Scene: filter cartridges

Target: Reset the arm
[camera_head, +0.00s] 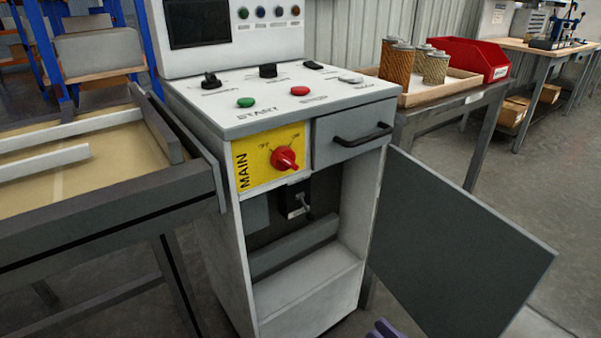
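A white control cabinet (217,255) stands in the middle. Its lower door (455,245) hangs wide open to the right. A yellow MAIN panel (256,172) carries a red rotary switch (286,159). Inside the open compartment is a small black device with a lever (298,200). A grey drawer with a black handle (362,134) is shut. Only purple tips of my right gripper (385,328) show at the bottom edge, below the open door and apart from the cabinet; its opening is unclear. My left gripper is out of view.
The cabinet top has a green START button (245,102), a red button (300,91) and black knobs. A conveyor-like table (110,218) stands left. At right, a table holds filter cartridges (397,62) in a tray and a red bin (470,57). The open door blocks room at right.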

